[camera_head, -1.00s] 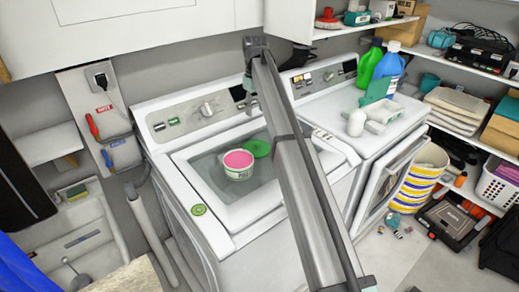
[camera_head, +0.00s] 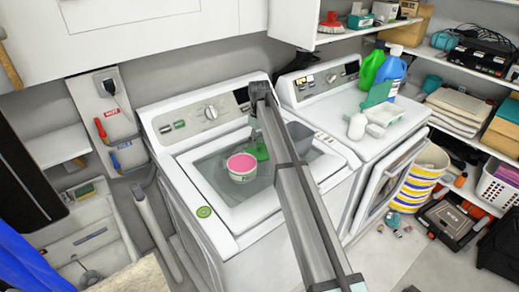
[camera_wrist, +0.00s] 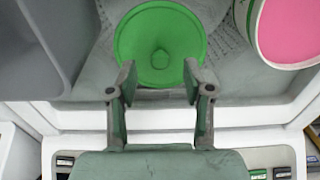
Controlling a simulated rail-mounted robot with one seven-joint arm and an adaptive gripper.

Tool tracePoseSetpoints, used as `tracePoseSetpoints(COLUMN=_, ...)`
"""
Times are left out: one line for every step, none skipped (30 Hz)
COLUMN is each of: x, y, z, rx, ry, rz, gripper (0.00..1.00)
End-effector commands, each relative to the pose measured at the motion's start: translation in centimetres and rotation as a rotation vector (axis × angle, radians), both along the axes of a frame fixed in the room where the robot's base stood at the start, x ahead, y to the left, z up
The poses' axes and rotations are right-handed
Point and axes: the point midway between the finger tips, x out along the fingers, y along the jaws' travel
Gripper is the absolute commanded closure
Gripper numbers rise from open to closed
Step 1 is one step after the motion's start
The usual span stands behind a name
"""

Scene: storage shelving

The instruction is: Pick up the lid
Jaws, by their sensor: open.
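My gripper (camera_wrist: 159,82) is open and empty. Its two fingers appear at the near edge of the lid, spread to either side of the knob's line. I cannot tell whether they touch it. The tub (camera_wrist: 290,30) is at the upper right there.
A grey bin-like object (camera_wrist: 35,45) is close on the left in the wrist view. The washer's control panel (camera_head: 205,112) rises behind the lid. Bottles (camera_head: 388,70) and a white container (camera_head: 357,125) stand on the neighbouring machine to the right.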

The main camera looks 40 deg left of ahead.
Motion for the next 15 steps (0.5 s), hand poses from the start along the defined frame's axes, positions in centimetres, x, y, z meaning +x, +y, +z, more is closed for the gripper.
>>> tracePoseSetpoints(x=-0.1, y=-0.2, z=-0.5, rx=-0.003, ry=0.002, rz=0.0, gripper=0.49)
tracePoseSetpoints(x=-0.1, y=-0.1, z=-0.9, rx=-0.003, ry=0.002, rz=0.0, gripper=0.49)
tracePoseSetpoints(x=-0.1, y=-0.1, z=-1.4, rx=-0.002, ry=0.001, rz=0.0, gripper=0.49)
tracePoseSetpoints(x=0.0, y=-0.1, z=-1.7, rx=-0.001, ry=0.001, rz=0.0, gripper=0.49)
tracePoseSetpoints(x=0.0, y=-0.1, z=-2.0, rx=-0.001, ry=0.001, rz=0.0, gripper=0.49)
tracePoseSetpoints(x=0.0, y=-0.1, z=-2.3, rx=-0.001, ry=0.0, rz=0.0, gripper=0.49)
tracePoseSetpoints(x=0.0, y=-0.1, z=-2.5, rx=-0.001, ry=0.0, rz=0.0, gripper=0.49)
tracePoseSetpoints(x=0.0, y=-0.1, z=-2.5, rx=-0.001, ry=0.0, rz=0.0, gripper=0.49)
tracePoseSetpoints(x=0.0, y=-0.1, z=-2.6, rx=0.0, ry=0.0, rz=0.0, gripper=0.49)
tracePoseSetpoints(x=0.0, y=-0.1, z=-2.6, rx=0.0, ry=0.0, rz=0.0, gripper=0.49)
tracePoseSetpoints(x=0.0, y=-0.1, z=-2.6, rx=0.0, ry=0.0, rz=0.0, gripper=0.49)
tracePoseSetpoints(x=0.0, y=-0.1, z=-2.6, rx=0.0, ry=0.0, rz=0.0, gripper=0.49)
tracePoseSetpoints(x=0.0, y=-0.1, z=-2.6, rx=0.0, ry=0.0, rz=0.0, gripper=0.49)
tracePoseSetpoints(x=0.0, y=-0.1, z=-2.6, rx=0.0, ry=0.0, rz=0.0, gripper=0.6)
tracePoseSetpoints(x=0.0, y=-0.1, z=-2.6, rx=0.0, ry=0.0, rz=0.0, gripper=0.74)
